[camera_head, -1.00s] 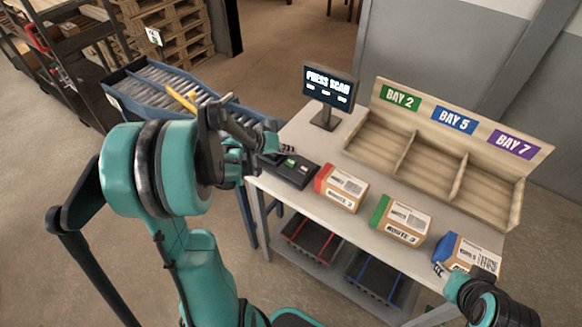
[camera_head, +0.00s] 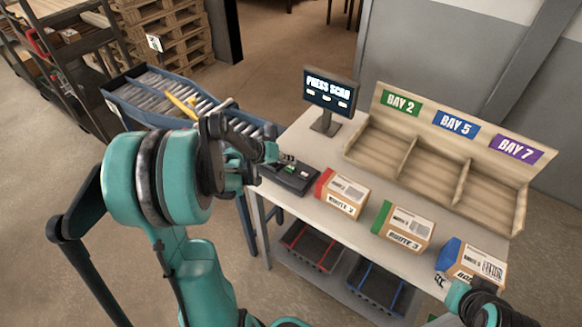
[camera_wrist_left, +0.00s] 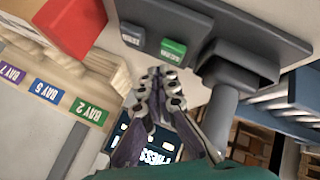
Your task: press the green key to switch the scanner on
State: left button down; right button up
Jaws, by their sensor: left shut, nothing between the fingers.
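The black key console (camera_head: 286,181) lies at the left end of the table. Its green key (camera_head: 291,168) is partly visible just below my left fingertips. In the left wrist view the green key (camera_wrist_left: 173,50) is clear on the console (camera_wrist_left: 280,30), beside a dark grey key (camera_wrist_left: 132,36). My left gripper (camera_head: 287,158) is shut and empty, hovering over the console. In the left wrist view its fingertips (camera_wrist_left: 158,84) appear just short of the green key; contact is not visible. My right gripper (camera_head: 441,282) is at the lower right, near a blue-ended box; its jaws are unclear.
A monitor (camera_head: 330,91) reading "PRESS SCAN" stands behind the console. Boxes with red (camera_head: 342,193), green (camera_head: 403,227) and blue (camera_head: 470,262) ends line the table's front. A wooden bay rack (camera_head: 440,165) stands behind them. A roller conveyor (camera_head: 150,100) is at left.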

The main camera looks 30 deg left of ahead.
aim_at(289, 168)
pick_arm(q)
jog(key=shift+f, duration=0.15)
dwell(0.5)
jog(key=shift+f+b, duration=0.3)
jog(key=shift+b, duration=0.15)
jog(key=shift+f+b, duration=0.45)
jog(key=shift+f, duration=0.05)
dwell(0.5)
dwell(0.3)
jog(key=shift+r+p, duration=0.75)
jog(key=shift+r, duration=0.25)
notch_tip(289, 168, up, 5)
jog(key=p, duration=0.4)
